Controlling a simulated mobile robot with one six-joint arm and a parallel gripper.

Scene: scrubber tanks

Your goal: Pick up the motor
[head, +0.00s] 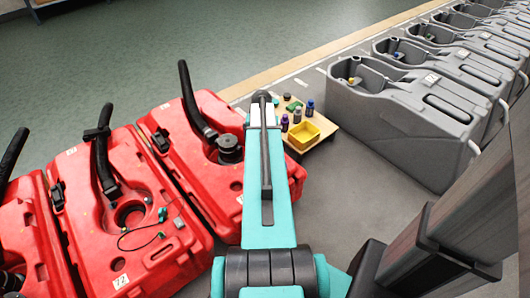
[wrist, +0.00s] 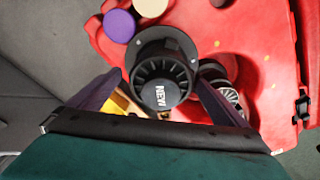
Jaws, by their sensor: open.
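A black round motor with a finned top and the word NEW (wrist: 160,85) shows in the middle of the wrist view. My gripper (wrist: 158,78) is open, with one finger to the left of the motor and one to the right. I cannot tell whether either finger touches it. Another dark motor-like part (wrist: 226,92) is partly hidden behind the right finger. In the head view a black motor (head: 229,149) sits on a red tank. My arm hides my gripper and the thing between its fingers there.
Red tanks (head: 105,225) with black hoses fill the left. A wooden board (head: 325,130) holds a yellow bin (head: 303,136) and small bottles (head: 284,122). Grey tanks (head: 400,120) line the right. A purple round top (wrist: 119,26) and a cream one (wrist: 151,6) are beyond the motor.

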